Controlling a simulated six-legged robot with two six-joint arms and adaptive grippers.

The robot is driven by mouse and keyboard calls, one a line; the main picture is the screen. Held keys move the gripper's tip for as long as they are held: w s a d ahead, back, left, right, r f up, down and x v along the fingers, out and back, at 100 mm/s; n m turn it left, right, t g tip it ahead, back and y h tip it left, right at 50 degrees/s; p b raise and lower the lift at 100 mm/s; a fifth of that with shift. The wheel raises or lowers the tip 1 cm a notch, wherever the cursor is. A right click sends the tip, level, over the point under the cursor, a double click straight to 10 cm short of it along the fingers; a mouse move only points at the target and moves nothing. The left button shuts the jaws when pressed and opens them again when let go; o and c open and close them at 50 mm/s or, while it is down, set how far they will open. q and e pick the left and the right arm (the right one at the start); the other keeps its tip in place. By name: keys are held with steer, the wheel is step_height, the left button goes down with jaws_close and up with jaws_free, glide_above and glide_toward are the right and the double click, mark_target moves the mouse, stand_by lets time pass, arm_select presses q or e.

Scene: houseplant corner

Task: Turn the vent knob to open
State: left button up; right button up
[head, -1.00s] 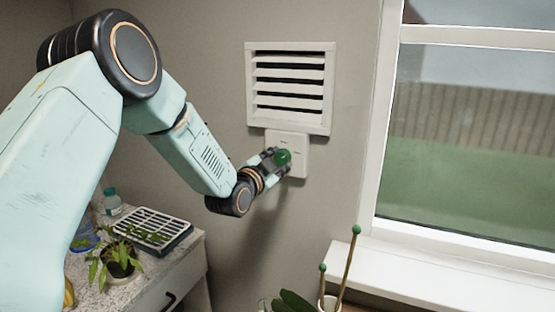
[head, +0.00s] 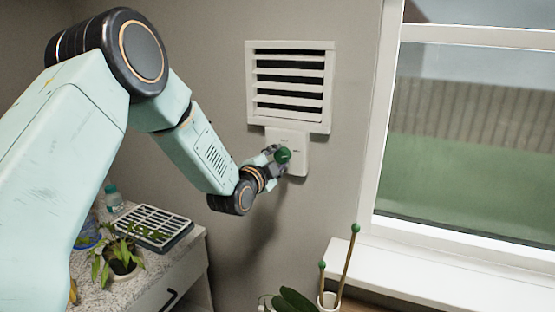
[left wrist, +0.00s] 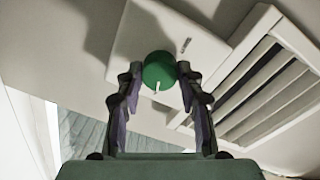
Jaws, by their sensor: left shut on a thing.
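The green round vent knob (head: 283,155) sits on a white plate (head: 291,139) on the wall, right below the white slatted vent (head: 290,86). Dark gaps show between the vent's slats. My left gripper (head: 274,153) is at the knob, shut on it from the left. In the left wrist view the knob (left wrist: 159,68) lies between the two fingertips, with a short white mark on its lower edge. The plate (left wrist: 150,35) there bears a small dark mark up and right of the knob. My right gripper is not in view.
A window (head: 475,130) with a white sill (head: 430,270) is to the right. Below left, a counter (head: 185,245) bears a potted plant (head: 120,262), a grated tray (head: 150,226) and a bottle (head: 113,197). A pot with green-tipped stakes (head: 328,300) stands at the bottom.

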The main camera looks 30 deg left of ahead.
arm_select(q)
steer(key=shift+r, duration=0.1)
steer(key=o, duration=1.2)
steer(key=shift+s, duration=0.6)
steer(key=s, duration=1)
steer(key=shift+s+d+r, duration=0.2)
steer(key=shift+s+d, duration=0.1)
steer(key=shift+s, duration=0.1)
